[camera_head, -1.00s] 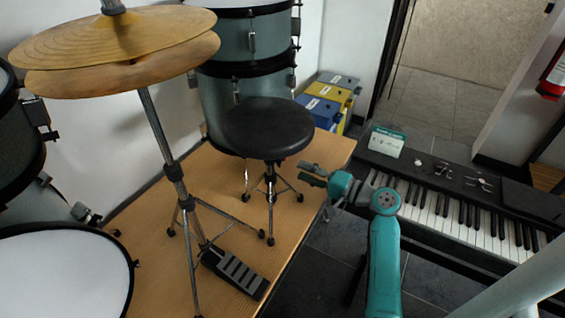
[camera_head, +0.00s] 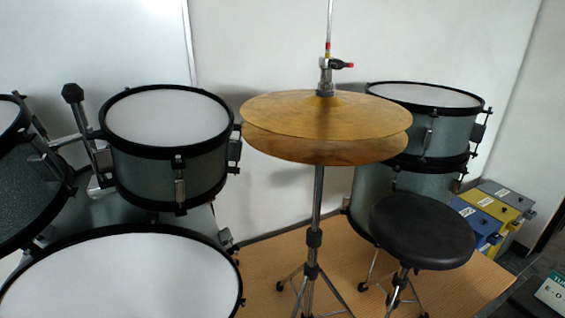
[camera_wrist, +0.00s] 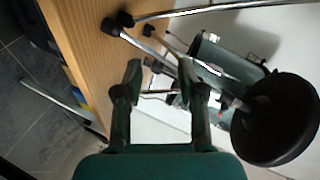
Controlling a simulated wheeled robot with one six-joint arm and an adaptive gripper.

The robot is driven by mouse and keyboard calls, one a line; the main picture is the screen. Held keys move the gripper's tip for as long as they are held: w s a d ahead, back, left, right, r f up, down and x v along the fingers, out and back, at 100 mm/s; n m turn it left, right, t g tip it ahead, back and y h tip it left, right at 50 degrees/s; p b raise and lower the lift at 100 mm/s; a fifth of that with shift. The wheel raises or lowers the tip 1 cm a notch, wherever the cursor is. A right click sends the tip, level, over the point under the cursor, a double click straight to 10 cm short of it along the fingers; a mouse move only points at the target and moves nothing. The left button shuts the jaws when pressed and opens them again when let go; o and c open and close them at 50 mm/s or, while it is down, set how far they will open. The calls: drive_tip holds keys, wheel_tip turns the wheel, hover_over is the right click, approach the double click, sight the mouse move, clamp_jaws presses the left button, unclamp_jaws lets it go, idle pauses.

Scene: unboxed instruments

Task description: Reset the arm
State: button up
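My gripper (camera_wrist: 161,76) shows in the wrist view, its two green fingers spread apart with a gap between them. It looks open, and I see nothing held. Thin metal legs and the wooden platform (camera_wrist: 85,40) show behind the fingers. The black stool seat (camera_wrist: 275,120) is to the right of the fingers in that view. My arm and gripper are not in the head view.
The head view shows brass cymbals (camera_head: 325,125) on a stand, several grey-green drums (camera_head: 168,150), the black stool (camera_head: 422,230) and coloured boxes (camera_head: 490,210). Grey tiled floor (camera_wrist: 35,100) lies left of the platform in the wrist view.

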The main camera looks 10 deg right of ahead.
drive_tip(key=s+a+f+n+g+h, duration=0.1)
drive_tip(key=s+a+n+h, duration=0.35)
drive_tip(key=s, duration=1.25)
drive_tip(key=s+a+r+n+y, duration=0.1)
drive_tip(key=s+a+r+n, duration=0.2)
drive_tip(key=s+r+n, duration=0.1)
drive_tip(key=s+a+r+n+t+y, duration=0.1)
drive_tip(key=s+a+r+n+y, duration=0.1)
drive_tip(key=s+r, duration=0.4)
drive_tip(key=s+a+n, duration=0.1)
drive_tip(key=s+n, duration=0.1)
drive_tip(key=shift+a+r+n, duration=0.35)
drive_tip(key=shift+a+r, duration=0.05)
drive_tip(key=shift+y, duration=0.25)
drive_tip(key=shift+c, duration=0.4)
